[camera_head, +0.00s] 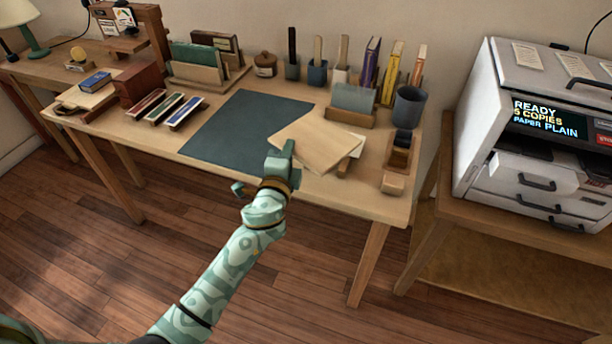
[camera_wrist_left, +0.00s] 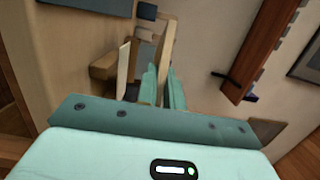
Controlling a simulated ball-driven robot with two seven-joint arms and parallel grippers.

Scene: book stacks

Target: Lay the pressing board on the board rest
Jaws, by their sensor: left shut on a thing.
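The pressing board is a thin, pale wooden sheet (camera_head: 312,142), slightly tilted over the front right of the desk. My left gripper (camera_head: 284,154) is shut on its left front edge. In the left wrist view the fingers (camera_wrist_left: 163,88) close on the board (camera_wrist_left: 166,48), seen nearly edge-on. Beneath the board, a whitish sheet shows at its right, with a small wooden piece (camera_head: 343,168) below. That piece may be part of the board rest, mostly hidden by the board. I cannot tell whether the board touches it. My right gripper is not in view.
A dark mat (camera_head: 236,133) lies left of the board. Behind stand a wooden holder (camera_head: 349,116) with a grey-green block, upright books (camera_head: 390,75) and a grey cup (camera_head: 408,106). A wooden tray (camera_head: 398,160) lies right. A printer (camera_head: 540,135) stands farther right.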

